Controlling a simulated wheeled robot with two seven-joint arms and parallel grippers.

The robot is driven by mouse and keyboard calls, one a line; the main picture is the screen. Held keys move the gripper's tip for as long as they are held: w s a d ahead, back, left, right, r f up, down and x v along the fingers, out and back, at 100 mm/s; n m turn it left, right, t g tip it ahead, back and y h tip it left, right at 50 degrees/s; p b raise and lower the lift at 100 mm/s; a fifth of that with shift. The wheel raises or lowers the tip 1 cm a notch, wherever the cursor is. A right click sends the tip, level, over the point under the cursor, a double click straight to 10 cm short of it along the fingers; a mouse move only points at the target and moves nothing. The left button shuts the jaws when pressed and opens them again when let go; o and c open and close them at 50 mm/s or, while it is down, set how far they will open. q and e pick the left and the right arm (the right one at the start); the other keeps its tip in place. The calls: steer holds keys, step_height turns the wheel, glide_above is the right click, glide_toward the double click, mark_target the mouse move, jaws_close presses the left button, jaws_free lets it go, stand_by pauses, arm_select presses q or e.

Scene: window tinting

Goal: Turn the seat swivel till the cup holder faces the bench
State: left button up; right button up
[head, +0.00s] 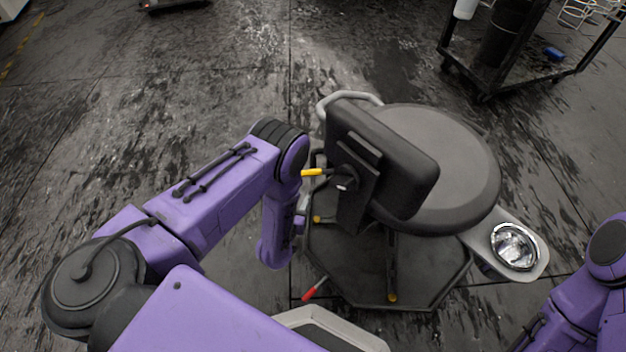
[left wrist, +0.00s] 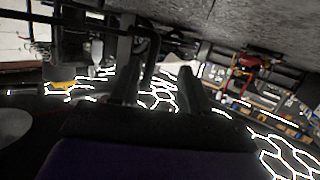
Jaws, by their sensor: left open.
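The seat (head: 440,165) is a round dark grey cushion with a black backrest (head: 385,160) at its left, on a low octagonal base (head: 350,265). The cup holder (head: 515,246), a chrome cup on a grey bracket, sticks out at the seat's lower right. A pale grey handle (head: 347,97) curves behind the backrest's top. My left arm reaches the seat's left side in the head view, where the fingers are mostly hidden. The left wrist view shows my left gripper (left wrist: 158,88) open, with a dark bent bar (left wrist: 149,62) between or beyond its fingers. Contact cannot be told.
A yellow-tipped lever (head: 312,172) and red-tipped lever (head: 315,288) stick out left of the seat. A black cart (head: 500,75) stands at the upper right. I cannot pick out the bench with certainty.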

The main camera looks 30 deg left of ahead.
mark_target(312, 163)
arm_select(q)
steer(key=w+r+t+b, duration=0.1)
steer(key=w, duration=0.3)
steer(key=w+a+r+t+b, duration=0.1)
steer(key=w, duration=0.4)
steer(key=w+a+r+y+b, duration=0.1)
steer(key=w, duration=0.3)
steer(key=shift+w+a+m+t, duration=0.1)
steer(key=shift+w+m+t, duration=0.2)
steer(key=shift+t, duration=0.1)
steer(key=shift+w+r, duration=0.1)
steer(key=shift+w, duration=0.25)
arm_select(e)
steer(key=shift+g+y, duration=0.3)
steer(key=f, duration=0.5)
steer(key=shift+s+a, duration=0.2)
steer(key=shift+s, duration=0.2)
arm_select(q)
jaws_close()
